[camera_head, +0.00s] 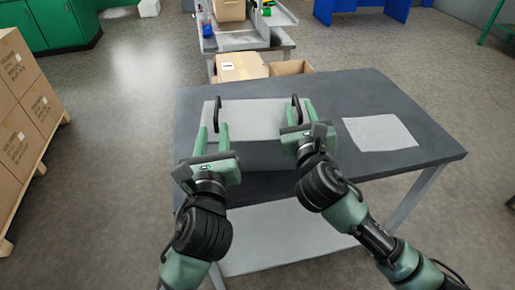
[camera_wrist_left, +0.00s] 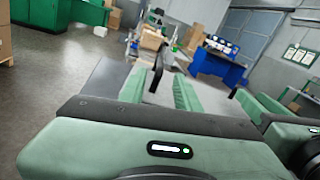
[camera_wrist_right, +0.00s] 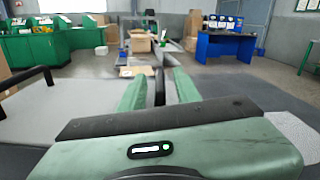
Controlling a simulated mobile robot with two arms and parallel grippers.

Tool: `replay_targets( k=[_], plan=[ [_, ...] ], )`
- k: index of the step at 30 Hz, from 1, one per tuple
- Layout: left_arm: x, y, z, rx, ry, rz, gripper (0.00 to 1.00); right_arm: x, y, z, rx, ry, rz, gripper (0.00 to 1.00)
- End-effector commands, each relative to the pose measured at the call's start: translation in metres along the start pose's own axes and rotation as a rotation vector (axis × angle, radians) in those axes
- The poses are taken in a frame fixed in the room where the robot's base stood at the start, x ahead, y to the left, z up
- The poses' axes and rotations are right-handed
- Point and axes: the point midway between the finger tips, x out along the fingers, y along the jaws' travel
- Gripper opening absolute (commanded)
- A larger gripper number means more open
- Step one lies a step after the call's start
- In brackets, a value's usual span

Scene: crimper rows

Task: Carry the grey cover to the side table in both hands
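The grey cover (camera_head: 255,122) lies flat on a dark grey table (camera_head: 400,90). It has two upright black handles, a left one (camera_head: 217,113) and a right one (camera_head: 297,107). My left gripper (camera_head: 213,132) is open, its green fingers pointing at the left handle, which also shows between the fingers in the left wrist view (camera_wrist_left: 153,80). My right gripper (camera_head: 299,112) is open, with the right handle between or just beyond its fingertips; it also shows in the right wrist view (camera_wrist_right: 160,88). I see clear gaps between fingers and handles; I cannot tell any contact.
A light grey patch (camera_head: 380,132) lies on the table's right side. Cardboard boxes (camera_head: 241,66) stand behind the table. Stacked cartons on a pallet (camera_head: 28,105) are at the left. Another workbench (camera_head: 235,40) stands at the back. Floor on the left is clear.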

Motion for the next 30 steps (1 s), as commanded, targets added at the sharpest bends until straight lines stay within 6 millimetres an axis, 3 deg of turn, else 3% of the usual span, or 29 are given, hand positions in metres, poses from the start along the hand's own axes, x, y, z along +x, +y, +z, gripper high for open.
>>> replay_targets(
  k=[4,11,24,30],
  plan=[
    [-0.020,0.000,-0.001,-0.001,0.002,0.000,0.33,0.000,0.000,0.000,0.000,0.000,0.000,0.33],
    [-0.028,0.000,0.000,-0.001,0.000,0.001,0.33,-0.012,0.000,-0.001,-0.001,0.001,0.001,0.33],
    [-0.027,0.000,0.000,-0.001,-0.001,0.001,0.33,-0.099,0.000,-0.001,0.001,0.001,0.003,0.33],
    [-0.027,0.000,0.000,-0.001,-0.001,0.001,0.33,-0.118,0.000,0.000,0.000,0.000,0.001,0.33]
  ],
)
